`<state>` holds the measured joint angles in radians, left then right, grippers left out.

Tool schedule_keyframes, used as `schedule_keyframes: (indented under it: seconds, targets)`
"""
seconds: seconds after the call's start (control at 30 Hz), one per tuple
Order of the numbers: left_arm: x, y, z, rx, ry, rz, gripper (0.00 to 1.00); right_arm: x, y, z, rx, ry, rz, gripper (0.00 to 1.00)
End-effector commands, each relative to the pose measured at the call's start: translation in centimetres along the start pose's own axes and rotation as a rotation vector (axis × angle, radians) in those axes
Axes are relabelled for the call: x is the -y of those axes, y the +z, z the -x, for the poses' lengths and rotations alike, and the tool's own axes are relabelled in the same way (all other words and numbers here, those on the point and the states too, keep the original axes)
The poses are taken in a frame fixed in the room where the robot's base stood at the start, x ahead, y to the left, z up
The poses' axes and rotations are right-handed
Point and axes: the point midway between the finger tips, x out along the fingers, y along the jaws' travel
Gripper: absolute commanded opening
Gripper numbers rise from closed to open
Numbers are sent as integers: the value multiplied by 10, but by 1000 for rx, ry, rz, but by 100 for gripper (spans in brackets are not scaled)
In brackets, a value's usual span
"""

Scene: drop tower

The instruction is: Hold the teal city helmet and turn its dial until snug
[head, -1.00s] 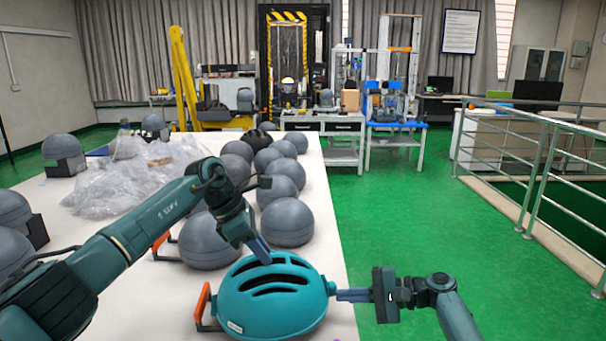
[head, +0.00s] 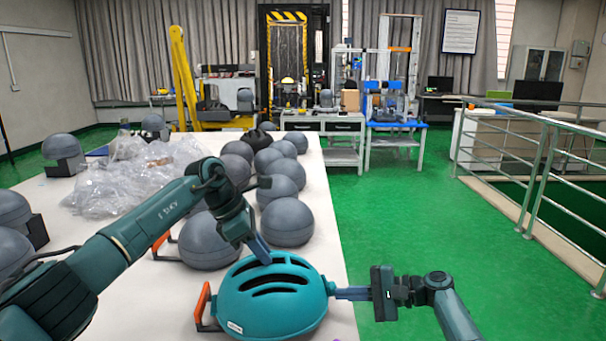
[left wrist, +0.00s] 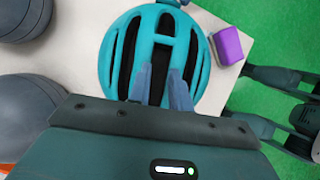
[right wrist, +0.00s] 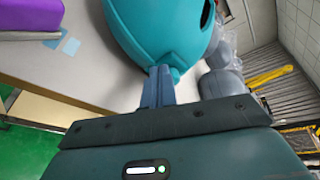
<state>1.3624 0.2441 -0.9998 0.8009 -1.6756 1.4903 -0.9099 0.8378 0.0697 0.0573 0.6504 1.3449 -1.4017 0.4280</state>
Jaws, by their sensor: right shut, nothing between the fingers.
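The teal city helmet (head: 272,302) sits at the near end of the white table, its dark vents facing up. It also shows in the left wrist view (left wrist: 118,50) and the right wrist view (right wrist: 160,30). My left gripper (head: 264,254) comes down on its top. Its fingers (left wrist: 160,78) stand a little apart at the vents, with part of the shell between them; the tips are partly hidden. My right gripper (head: 340,294) is shut and empty, its fingertips at the helmet's right side, by a small teal knob-like part (right wrist: 176,74).
Several grey headforms (head: 288,222) stand on the white table (head: 330,245) behind the helmet. Clear plastic wrap (head: 120,180) lies further left. A purple block (left wrist: 228,46) is close to the helmet. Green floor is open to the right, before a metal railing (head: 535,185).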

Motion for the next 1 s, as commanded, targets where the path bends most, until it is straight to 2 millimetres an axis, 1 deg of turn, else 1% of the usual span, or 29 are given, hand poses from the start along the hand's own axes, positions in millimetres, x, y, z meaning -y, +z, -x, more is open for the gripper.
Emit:
schedule_keyframes:
  seconds: [0.03,0.37,1.0]
  targets:
    - [1,-8,-8,-16,-8,8,20,0,-1,-1,-2,-1,0,0]
    - [1,-8,-8,-16,-9,6,20,2,-1,-1,-2,-2,1,0]
    - [1,-8,-8,-16,-9,6,20,16,-1,-1,-1,-2,1,0]
